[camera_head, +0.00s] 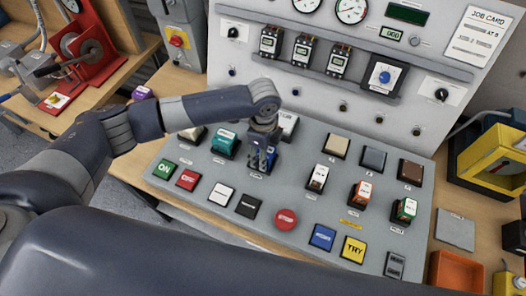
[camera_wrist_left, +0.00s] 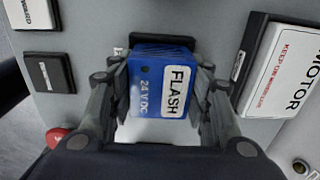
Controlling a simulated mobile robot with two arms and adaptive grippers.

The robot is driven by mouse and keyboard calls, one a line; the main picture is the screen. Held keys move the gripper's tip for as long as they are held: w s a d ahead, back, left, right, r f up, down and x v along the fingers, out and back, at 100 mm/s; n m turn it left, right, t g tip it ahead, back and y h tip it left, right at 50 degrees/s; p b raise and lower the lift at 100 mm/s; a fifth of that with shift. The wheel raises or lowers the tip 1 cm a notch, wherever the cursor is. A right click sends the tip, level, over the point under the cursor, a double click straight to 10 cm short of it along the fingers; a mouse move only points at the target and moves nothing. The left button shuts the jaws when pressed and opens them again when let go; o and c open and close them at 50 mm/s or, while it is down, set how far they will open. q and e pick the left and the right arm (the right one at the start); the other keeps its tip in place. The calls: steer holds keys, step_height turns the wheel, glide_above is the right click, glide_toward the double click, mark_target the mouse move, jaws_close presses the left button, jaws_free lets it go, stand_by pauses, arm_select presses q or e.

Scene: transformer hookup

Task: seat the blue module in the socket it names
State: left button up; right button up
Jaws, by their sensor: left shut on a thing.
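The blue module (camera_wrist_left: 162,85) has a white label reading FLASH and the text 24 V DC. My left gripper (camera_wrist_left: 164,100) is shut on it, with one finger on each side. In the head view, my left gripper (camera_head: 262,160) points down at the sloping grey panel (camera_head: 215,190), and the blue module (camera_head: 270,156) shows only partly between its fingers. A dark square edge shows just behind the module in the wrist view; I cannot tell whether the module is in it or above it. The job card (camera_head: 480,35) is at the upper right, its text too small to read. My right gripper is out of view.
A teal module (camera_head: 225,143) stands close left of my gripper, and a white MOTOR block (camera_wrist_left: 280,68) close by on the other side. White (camera_head: 318,177), orange (camera_head: 361,193) and green (camera_head: 404,210) modules stand to the right. Push buttons line the panel's front, including a red one (camera_head: 286,219).

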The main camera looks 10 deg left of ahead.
arm_select(q)
steer(key=o, duration=0.7)
steer(key=shift+f, duration=0.15)
steer(key=o, duration=0.4)
step_height(320, 180, up, 11)
steer(key=b, duration=0.2)
steer(key=shift+b, duration=0.3)
steer(key=shift+r, duration=0.7)
steer(key=shift+s+f, duration=0.1)
